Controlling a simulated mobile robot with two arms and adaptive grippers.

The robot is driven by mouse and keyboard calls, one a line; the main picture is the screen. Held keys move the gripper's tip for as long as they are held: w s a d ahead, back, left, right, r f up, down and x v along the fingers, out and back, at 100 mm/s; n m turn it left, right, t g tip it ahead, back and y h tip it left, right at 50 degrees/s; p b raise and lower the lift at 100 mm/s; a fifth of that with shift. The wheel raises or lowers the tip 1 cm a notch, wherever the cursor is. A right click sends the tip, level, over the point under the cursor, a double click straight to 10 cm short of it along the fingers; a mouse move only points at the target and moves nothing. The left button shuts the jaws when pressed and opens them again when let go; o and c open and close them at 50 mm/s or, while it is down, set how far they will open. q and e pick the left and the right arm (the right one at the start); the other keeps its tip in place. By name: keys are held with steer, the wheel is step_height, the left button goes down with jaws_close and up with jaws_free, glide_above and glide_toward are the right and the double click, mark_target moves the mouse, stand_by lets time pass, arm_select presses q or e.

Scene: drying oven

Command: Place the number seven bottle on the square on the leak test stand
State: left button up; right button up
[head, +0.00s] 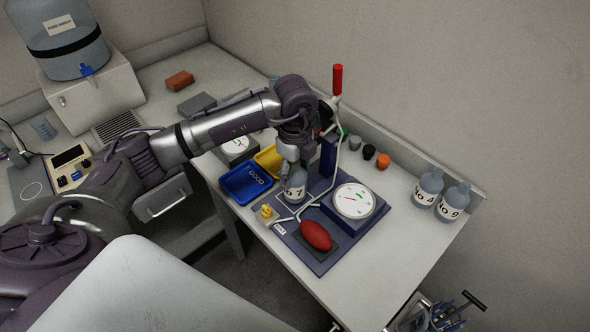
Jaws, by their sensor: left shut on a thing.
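The number seven bottle (296,189), grey with a white label reading "7", is upright at the left part of the dark blue leak test stand (322,259). My left gripper (291,163) reaches down from above and is shut on the bottle's top. The bottle appears at or just above the stand's surface; I cannot tell if it touches. The stand carries a round dial (354,200), a red bulb (316,235) and a lever with a red handle (338,80). My right gripper is not in view.
A blue tray marked "GOOD" (240,197) and a yellow tray (263,163) lie left of the stand. Two more labelled bottles (427,186) (453,201) stand at the right by the wall. Small coloured caps (383,161) line the back. The front right of the table is clear.

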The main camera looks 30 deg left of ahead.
arm_select(q)
steer(key=shift+f, duration=0.5)
steer(key=shift+f, duration=0.1)
steer(key=o, duration=1.2)
steer(key=shift+c, duration=0.2)
steer(key=shift+r, duration=0.4)
step_height(320, 180, up, 12)
steer(key=b, duration=0.2)
steer(key=shift+f+b, duration=0.25)
steer(key=shift+b, duration=0.1)
